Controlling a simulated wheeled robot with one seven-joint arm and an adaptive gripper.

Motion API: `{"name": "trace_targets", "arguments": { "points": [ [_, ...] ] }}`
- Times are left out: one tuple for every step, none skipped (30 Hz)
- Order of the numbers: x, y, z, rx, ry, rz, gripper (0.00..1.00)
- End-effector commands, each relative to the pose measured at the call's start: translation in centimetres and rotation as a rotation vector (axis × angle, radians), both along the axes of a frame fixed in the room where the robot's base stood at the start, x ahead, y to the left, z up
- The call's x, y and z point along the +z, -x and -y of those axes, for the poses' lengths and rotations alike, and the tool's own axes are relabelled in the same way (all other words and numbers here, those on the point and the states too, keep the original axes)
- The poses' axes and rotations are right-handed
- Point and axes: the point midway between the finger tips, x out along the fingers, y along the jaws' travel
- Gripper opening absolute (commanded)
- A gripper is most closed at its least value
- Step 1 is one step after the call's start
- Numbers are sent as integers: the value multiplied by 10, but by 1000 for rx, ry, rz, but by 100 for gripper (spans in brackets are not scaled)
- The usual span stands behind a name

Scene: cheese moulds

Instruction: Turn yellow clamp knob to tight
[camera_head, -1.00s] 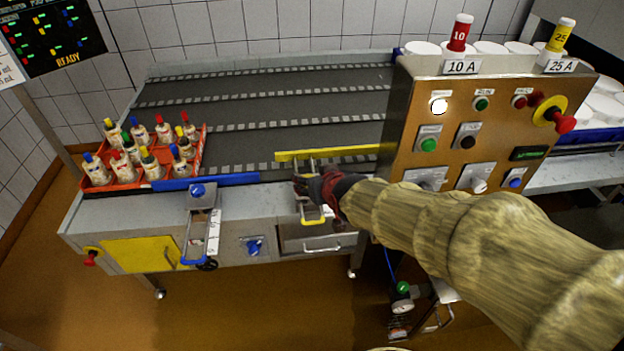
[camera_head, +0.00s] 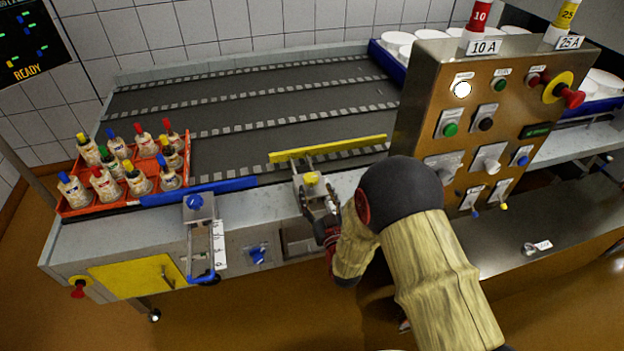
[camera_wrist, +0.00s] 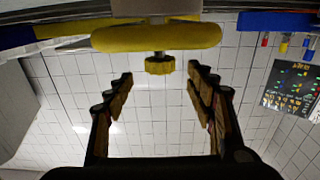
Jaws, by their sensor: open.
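The yellow clamp knob (camera_head: 311,178) sits on the metal slide at the front edge of the conveyor, near the yellow guide rail (camera_head: 328,149). In the wrist view the ribbed knob (camera_wrist: 159,66) shows next to a rounded yellow bar (camera_wrist: 157,37), which looks like the slide's handle. My gripper (camera_head: 318,200) is at the slide, just on the near side of the knob. In the wrist view my gripper (camera_wrist: 159,82) is open, with one finger on each side of the knob's line and visible gaps on both sides. Its fingers do not appear to touch the knob.
A matching blue knob (camera_head: 194,202) stands on a second slide to the left, by the blue rail (camera_head: 200,192). An orange crate (camera_head: 100,207) of bottles is at the far left. The conveyor is clear.

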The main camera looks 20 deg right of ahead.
Motion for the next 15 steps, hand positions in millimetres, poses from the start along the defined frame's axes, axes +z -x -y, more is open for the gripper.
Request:
{"name": "trace_targets", "arguments": {
  "points": [
    [-1, -8, 0, 0, 0, 1, 55],
    [-2, -12, 0, 0, 0, 1, 55],
    [-1, -19, 0, 0, 0, 2, 55],
    [-2, -24, 0, 0, 0, 1, 55],
    [-2, -28, 0, 0, 0, 1, 55],
    [-2, -35, 0, 0, 0, 1, 55],
    [-2, -39, 0, 0, 0, 0, 55],
    [-2, -43, 0, 0, 0, 0, 55],
    [-2, -49, 0, 0, 0, 0, 55],
    [-2, -52, 0, 0, 0, -1, 55],
    [-2, -55, 0, 0, 0, -1, 55],
    [-1, -59, 0, 0, 0, 0, 55],
    [-1, -62, 0, 0, 0, 0, 55],
    [-1, -64, 0, 0, 0, 0, 55],
    [-1, -66, 0, 0, 0, -1, 55]
  ]
}}
